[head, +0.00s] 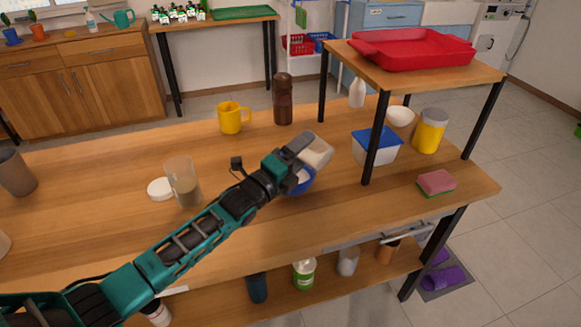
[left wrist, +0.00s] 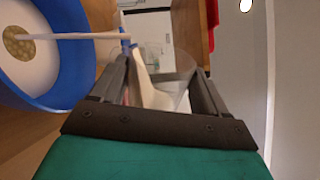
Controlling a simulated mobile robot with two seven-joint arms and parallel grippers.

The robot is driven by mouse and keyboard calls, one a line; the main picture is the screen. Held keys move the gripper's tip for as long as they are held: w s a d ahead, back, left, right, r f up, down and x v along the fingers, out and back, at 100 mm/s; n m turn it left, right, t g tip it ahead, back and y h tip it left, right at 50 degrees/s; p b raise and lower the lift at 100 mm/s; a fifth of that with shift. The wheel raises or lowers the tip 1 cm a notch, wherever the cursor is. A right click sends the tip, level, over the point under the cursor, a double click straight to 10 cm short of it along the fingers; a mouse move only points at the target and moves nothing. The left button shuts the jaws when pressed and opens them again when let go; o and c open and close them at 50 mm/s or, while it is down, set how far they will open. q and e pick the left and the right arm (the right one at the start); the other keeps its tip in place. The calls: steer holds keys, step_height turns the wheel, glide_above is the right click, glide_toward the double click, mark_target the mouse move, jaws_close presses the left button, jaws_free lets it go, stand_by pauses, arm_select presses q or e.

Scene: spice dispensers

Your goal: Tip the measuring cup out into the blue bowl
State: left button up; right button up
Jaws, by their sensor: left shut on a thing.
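My left gripper (head: 300,152) is shut on a pale translucent measuring cup (head: 316,153), held tilted above the blue bowl (head: 302,184). The gripper and cup hide much of the bowl in the head view. In the left wrist view the cup (left wrist: 182,88) sits between the fingers, and the bowl (left wrist: 62,112), blue-rimmed and white inside, is at the left. A small speckled yellowish patch (left wrist: 18,43) lies in the bowl. A pale straight band (left wrist: 80,36) runs from it toward the cup; it looks like a falling stream. My right gripper is not in view.
A clear container (head: 183,184) with beige contents and a white lid (head: 160,189) stand left of the bowl. A yellow mug (head: 233,118) and brown bottle (head: 283,100) are behind. A blue-lidded box (head: 376,147) and the raised shelf (head: 415,75) are to the right.

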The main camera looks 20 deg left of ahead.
arm_select(q)
steer(key=shift+w+a+f+n, duration=0.2)
steer(key=shift+a+f+n, duration=0.05)
steer(key=shift+a+n, duration=0.25)
steer(key=shift+w+a+r+n+y, duration=0.1)
steer(key=shift+n+y, duration=0.05)
steer(key=shift+n, duration=0.5)
steer(key=shift+a+r+n+y, duration=0.1)
steer(key=shift+n+y, duration=0.05)
steer(key=shift+n, duration=0.5)
stand_by(0.8)
